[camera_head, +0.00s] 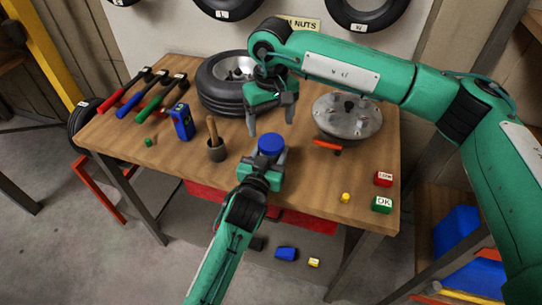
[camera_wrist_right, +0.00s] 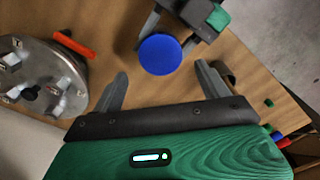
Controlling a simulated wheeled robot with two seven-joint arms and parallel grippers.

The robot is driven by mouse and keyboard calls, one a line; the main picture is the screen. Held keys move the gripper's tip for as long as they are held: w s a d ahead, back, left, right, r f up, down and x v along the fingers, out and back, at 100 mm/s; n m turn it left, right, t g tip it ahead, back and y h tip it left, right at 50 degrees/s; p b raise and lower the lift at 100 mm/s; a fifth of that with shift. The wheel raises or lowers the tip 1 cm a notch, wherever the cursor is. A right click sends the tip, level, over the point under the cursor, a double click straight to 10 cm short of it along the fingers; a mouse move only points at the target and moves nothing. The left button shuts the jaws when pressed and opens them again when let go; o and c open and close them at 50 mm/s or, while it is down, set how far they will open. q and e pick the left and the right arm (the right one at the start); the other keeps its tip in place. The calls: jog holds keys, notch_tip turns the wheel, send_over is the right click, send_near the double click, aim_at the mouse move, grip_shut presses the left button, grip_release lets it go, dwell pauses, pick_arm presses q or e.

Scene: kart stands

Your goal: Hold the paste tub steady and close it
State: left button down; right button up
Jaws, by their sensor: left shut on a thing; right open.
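The paste tub shows as a round blue lid (camera_head: 271,144) near the front middle of the wooden table. The tub's body is mostly hidden under the lid and by my left gripper (camera_head: 268,160). My left gripper comes in from the front edge and is shut around the tub below the lid. My right gripper (camera_head: 271,127) is open and empty, pointing down just above and behind the lid. In the right wrist view the blue lid (camera_wrist_right: 160,54) lies between and beyond the open fingers. Whether the lid is tight cannot be told.
A dark cup with a wooden-handled brush (camera_head: 216,150) stands left of the tub. A blue meter (camera_head: 182,121) and several handled tools are further left. A tyre (camera_head: 235,85) lies behind. A metal hub disc (camera_head: 347,118) and red lever (camera_head: 328,145) are on the right.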

aim_at(271, 141)
notch_tip(271, 141, down, 6)
jog(key=shift+r, duration=0.15)
dwell(0.3)
